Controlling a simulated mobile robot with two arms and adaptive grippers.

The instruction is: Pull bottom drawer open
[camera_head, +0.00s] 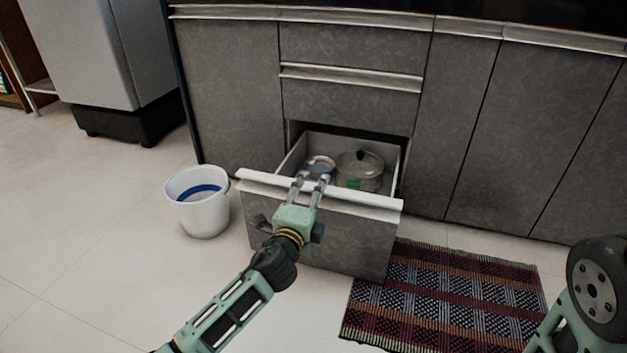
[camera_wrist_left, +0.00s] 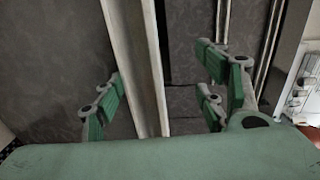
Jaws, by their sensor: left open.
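The bottom drawer (camera_head: 345,238) is pulled out from the grey cabinet in the head view. Its pale top rail (camera_head: 370,201) runs across the front. Inside are a lidded metal pot (camera_head: 360,172) and a smaller bluish dish (camera_head: 320,165). My left gripper (camera_head: 310,187) is open at the drawer's top edge, left of the rail's middle. In the left wrist view, a pale rail (camera_wrist_left: 137,70) runs between the open fingers of this gripper (camera_wrist_left: 163,100), with gaps on both sides. My right gripper is out of view; only part of its arm shows at lower right.
A white bucket (camera_head: 198,212) with a blue band stands on the floor left of the drawer. A striped mat (camera_head: 450,305) lies to the right. Closed drawers (camera_head: 350,90) sit above.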

